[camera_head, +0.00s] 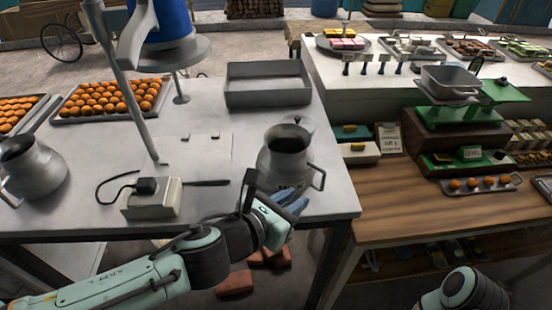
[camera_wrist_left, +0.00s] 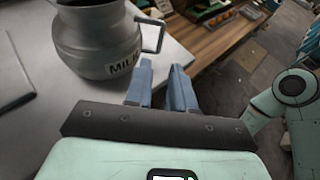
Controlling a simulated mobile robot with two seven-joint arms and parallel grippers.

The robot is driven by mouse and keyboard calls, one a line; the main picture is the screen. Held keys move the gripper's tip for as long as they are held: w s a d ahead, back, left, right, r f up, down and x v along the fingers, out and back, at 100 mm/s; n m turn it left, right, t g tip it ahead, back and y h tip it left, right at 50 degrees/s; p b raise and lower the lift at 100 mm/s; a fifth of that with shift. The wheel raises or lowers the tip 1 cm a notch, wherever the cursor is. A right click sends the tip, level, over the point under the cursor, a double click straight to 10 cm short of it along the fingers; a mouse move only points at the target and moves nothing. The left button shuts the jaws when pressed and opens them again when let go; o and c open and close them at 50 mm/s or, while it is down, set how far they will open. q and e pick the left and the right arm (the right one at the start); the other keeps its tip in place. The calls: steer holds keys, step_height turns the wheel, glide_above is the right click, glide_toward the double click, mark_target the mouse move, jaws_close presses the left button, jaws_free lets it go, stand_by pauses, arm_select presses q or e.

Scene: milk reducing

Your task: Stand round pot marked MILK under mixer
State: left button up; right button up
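The round grey metal pot marked MILK (camera_head: 287,155) stands upright on the front right of the metal table, dark inside. Its MILK label and a side handle (camera_wrist_left: 152,34) show in the left wrist view. The mixer (camera_head: 171,45) is at the upper left, with a blue body, a grey disc and a slanted pole; its top is cut off. The pot is to the right of it. My left gripper (camera_head: 296,203) is at the table's front edge, just in front of the pot. Its two blue-grey fingers (camera_wrist_left: 162,75) are apart and empty, short of the handle. My right gripper is out of view.
A second grey pot (camera_head: 32,168) stands at the table's left. A pale box with a black plug and cable (camera_head: 152,198) sits at the front. A grey tray (camera_head: 268,84) is behind the pot, and orange balls fill trays (camera_head: 108,98) at the back left.

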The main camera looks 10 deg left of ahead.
mark_target(322, 184)
arm_select(q)
steer(key=b+x, duration=0.1)
steer(key=x, duration=0.2)
steer(key=b+x, duration=0.1)
steer(key=x, duration=0.3)
steer(key=shift+s+d+f+b, duration=0.1)
steer(key=shift+s+f+b, duration=0.15)
steer(key=shift+f+b, duration=0.15)
steer(key=shift+w+d+f, duration=0.1)
steer(key=shift+w+d, duration=0.1)
steer(key=shift+w, duration=0.4)
steer(key=b+x, duration=0.1)
steer(key=x, duration=0.3)
steer(key=shift+w+d, duration=0.1)
steer(key=shift+w, duration=0.15)
jaws_close()
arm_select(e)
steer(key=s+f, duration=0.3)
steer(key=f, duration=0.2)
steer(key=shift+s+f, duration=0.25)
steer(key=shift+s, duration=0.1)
